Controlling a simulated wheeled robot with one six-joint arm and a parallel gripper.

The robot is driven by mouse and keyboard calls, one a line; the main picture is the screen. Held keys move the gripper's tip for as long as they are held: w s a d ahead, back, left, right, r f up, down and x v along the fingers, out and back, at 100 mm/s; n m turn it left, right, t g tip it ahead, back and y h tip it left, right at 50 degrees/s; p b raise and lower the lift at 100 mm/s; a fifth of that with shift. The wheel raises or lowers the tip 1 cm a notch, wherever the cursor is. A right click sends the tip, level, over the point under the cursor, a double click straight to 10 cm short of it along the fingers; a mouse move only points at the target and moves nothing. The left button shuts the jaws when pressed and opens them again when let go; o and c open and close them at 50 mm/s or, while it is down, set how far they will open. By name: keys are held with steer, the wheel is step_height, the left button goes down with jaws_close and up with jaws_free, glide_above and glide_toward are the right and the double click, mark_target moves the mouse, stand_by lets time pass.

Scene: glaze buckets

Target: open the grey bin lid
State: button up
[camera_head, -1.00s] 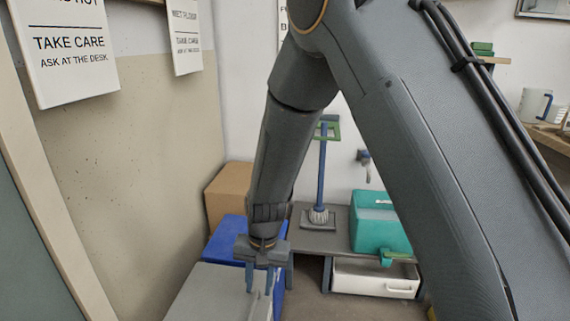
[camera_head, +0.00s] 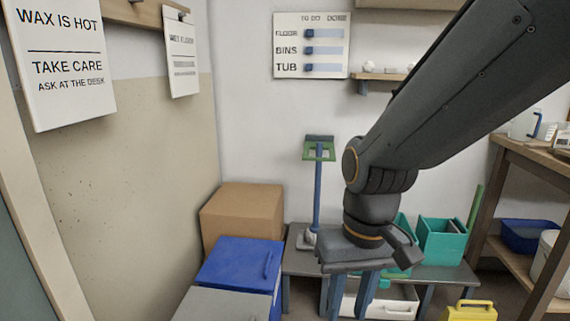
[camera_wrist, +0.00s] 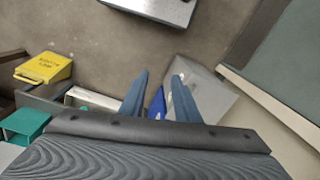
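The grey bin's lid (camera_head: 222,304) is at the bottom left of the head view, cut off by the lower edge. It looks flat and shut. In the wrist view the grey bin (camera_wrist: 211,90) is just right of centre, partly behind a finger. My gripper (camera_head: 350,295) is to the right of the grey bin in the head view, fingers pointing down. In the wrist view the two blue fingers of my gripper (camera_wrist: 160,90) stand apart with nothing held between them. Whether they touch anything is not shown.
A blue bin (camera_head: 236,262) stands behind the grey one, with a cardboard box (camera_head: 242,214) behind that. A teal box (camera_head: 441,241) and a white drawer (camera_head: 398,306) are to the right.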

steer(key=s+d+r+m+p, duration=0.1)
steer(key=s+d+r+p, duration=0.1)
steer(key=d+r+p, duration=0.5)
steer(key=d+p, duration=0.1)
steer(key=p, duration=0.5)
steer(key=shift+s+r+m+h, duration=0.25)
steer(key=shift+r+m+h, duration=0.05)
steer(key=shift+m+h, duration=0.1)
steer(key=shift+d+r+p, duration=0.1)
steer(key=shift+d+p, duration=0.2)
steer(key=shift+d, duration=0.1)
jaws_close()
steer(key=w+a+f+m+y+b, duration=0.2)
steer(key=w+a+f+m+b, duration=0.4)
steer(key=f, duration=0.6)
steer(key=w+a+f+m+y+b, duration=0.3)
steer(key=w+a+f+m+b, duration=0.4)
steer(key=a+f+b, duration=0.4)
steer(key=w+a+f+m+t+y+b, duration=0.1)
steer(key=w+a+f+m+b, duration=0.5)
steer(key=f, duration=0.8)
steer(key=shift+w+a+m+y+b, duration=0.3)
steer(key=shift+w+a+y+b, duration=0.4)
steer(key=shift+w+a+b, duration=0.8)
